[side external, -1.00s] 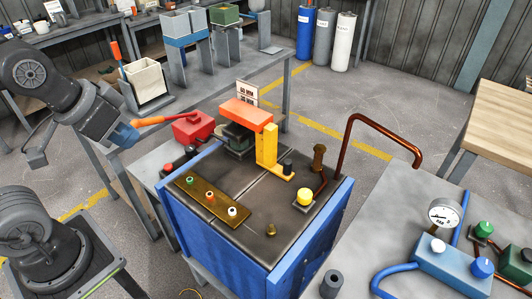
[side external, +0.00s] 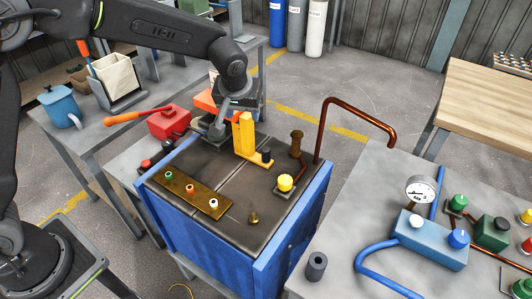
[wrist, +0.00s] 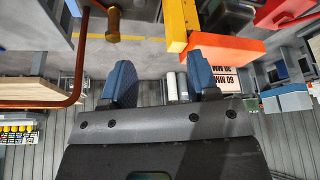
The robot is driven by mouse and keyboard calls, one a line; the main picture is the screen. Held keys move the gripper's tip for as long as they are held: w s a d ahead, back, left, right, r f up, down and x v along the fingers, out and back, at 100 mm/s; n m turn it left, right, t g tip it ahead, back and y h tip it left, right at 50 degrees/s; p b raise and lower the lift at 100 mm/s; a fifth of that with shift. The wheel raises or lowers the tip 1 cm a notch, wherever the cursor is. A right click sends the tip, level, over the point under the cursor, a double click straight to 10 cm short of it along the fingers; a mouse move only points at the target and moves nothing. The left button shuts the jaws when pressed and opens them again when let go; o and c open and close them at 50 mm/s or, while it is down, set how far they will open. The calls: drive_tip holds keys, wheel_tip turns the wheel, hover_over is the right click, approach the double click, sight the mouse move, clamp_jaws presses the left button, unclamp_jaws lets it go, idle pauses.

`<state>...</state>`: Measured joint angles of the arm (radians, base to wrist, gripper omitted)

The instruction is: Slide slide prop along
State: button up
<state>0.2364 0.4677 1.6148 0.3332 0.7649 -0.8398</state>
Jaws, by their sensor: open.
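I cannot tell for certain which thing is the slide prop; a yellow upright post (side external: 246,134) on a flat yellow foot, with an orange block (side external: 204,100) at its top, fits best. It stands on the dark top of a blue-sided bench. My gripper (side external: 238,98) is just behind the post and hides much of the orange block. In the wrist view my gripper (wrist: 163,82) is open with nothing between its blue fingers. The post (wrist: 178,25) and block (wrist: 230,48) show beyond them. The block lies close to the right finger; I cannot tell whether they touch.
On the bench (side external: 250,240) are a brass panel with buttons (side external: 188,190), a yellow button (side external: 285,182) and a brown knob post (side external: 296,143). A copper pipe (side external: 355,116) arches at the right. A red box (side external: 168,120) is at the left.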

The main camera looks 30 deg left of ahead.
approach(266, 151)
drive_tip(key=shift+n, duration=0.4)
drive_tip(key=x, duration=1.2)
drive_tip(key=shift+a+r, duration=0.1)
clamp_jaws()
